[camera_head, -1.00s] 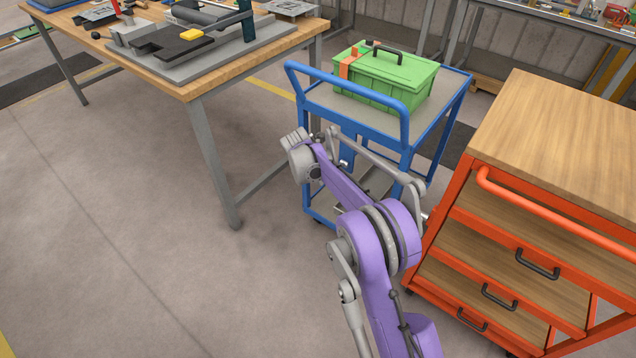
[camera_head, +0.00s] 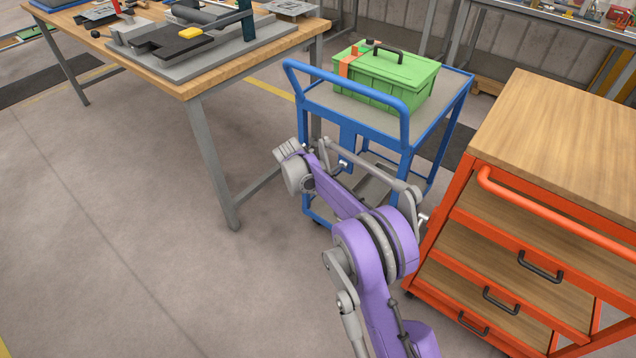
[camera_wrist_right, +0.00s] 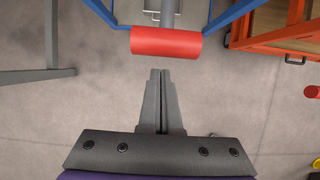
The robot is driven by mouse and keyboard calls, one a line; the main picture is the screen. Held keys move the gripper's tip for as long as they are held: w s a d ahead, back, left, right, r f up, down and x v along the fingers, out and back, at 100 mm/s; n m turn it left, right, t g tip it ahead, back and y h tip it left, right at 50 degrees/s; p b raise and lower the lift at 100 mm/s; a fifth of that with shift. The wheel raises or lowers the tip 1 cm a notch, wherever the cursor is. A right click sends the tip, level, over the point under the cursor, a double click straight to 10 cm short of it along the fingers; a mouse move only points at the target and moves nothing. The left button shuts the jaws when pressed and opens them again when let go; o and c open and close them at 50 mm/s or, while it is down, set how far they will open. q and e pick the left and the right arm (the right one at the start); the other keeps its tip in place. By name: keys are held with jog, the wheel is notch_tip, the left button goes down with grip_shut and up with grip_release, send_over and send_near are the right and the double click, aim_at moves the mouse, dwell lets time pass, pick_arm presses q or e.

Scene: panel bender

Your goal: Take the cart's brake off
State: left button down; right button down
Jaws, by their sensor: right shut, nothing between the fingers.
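The blue cart (camera_head: 394,128) stands right of the workbench, its raised push handle towards me. In the right wrist view, a red cylinder (camera_wrist_right: 166,42) on a grey rod lies crosswise between parts of the cart's blue frame (camera_wrist_right: 228,14); it looks like the brake's pedal or grip. My right gripper (camera_wrist_right: 160,72) is shut and empty. Its fingertips point at the red cylinder, with a small gap showing in the picture; I cannot judge the depth. In the head view, my right arm hides the red cylinder and the fingers. My left gripper is not in view.
A green toolbox (camera_head: 384,78) sits on the cart's top shelf. An orange drawer cabinet (camera_head: 540,225) stands close on the right. The wooden workbench (camera_head: 262,48) with its grey legs is on the left. Open floor (camera_head: 110,200) lies at the front left.

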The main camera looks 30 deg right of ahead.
jog(key=p+v, duration=0.2)
jog(key=v, duration=0.8)
jog(key=shift+p, duration=0.4)
jog(key=shift+w+d, duration=0.1)
